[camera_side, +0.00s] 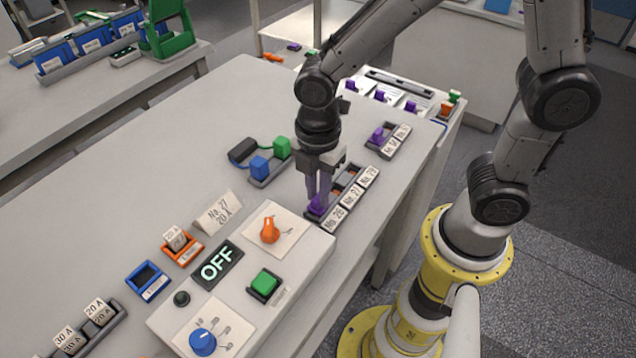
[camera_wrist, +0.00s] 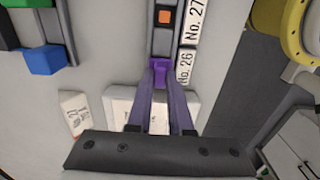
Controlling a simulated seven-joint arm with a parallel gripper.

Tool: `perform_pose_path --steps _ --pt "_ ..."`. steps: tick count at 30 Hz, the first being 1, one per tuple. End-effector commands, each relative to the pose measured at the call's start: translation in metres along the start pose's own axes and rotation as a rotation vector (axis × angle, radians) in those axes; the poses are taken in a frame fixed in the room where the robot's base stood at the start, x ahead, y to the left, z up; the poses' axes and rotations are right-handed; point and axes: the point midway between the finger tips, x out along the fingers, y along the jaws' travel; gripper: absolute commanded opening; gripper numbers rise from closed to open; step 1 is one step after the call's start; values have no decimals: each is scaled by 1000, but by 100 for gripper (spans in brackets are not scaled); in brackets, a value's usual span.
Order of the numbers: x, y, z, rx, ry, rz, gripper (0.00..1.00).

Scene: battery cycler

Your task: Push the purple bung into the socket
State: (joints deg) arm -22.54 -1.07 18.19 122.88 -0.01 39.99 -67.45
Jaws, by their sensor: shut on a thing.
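The purple bung (camera_side: 316,206) is between the fingertips of my gripper (camera_side: 318,196), at the near end of the grey socket strip labelled No. 26, No. 27 and one more. In the wrist view the bung (camera_wrist: 159,72) shows between the two long purple-grey fingers of my gripper (camera_wrist: 160,78), beside the No. 26 label (camera_wrist: 184,66). It is in line with the strip's channel. The fingers hide the socket under it, so I cannot tell how deep it sits. Further along the strip, an orange square socket (camera_wrist: 165,16) beside No. 27 is uncovered.
A control box (camera_side: 307,247) with an orange knob, green button and OFF sign stands close in front of the strip. Green and blue blocks (camera_side: 260,167) are left of it. Another small strip (camera_side: 392,142) with a purple piece lies behind.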

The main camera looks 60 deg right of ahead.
Motion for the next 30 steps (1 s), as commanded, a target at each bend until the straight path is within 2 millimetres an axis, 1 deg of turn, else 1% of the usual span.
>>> perform_pose_path --steps 25,26,30 --pt "6 0 0 0 0 -1 0" --pt "6 0 0 0 0 -1 22" --pt "6 0 0 0 0 0 47"
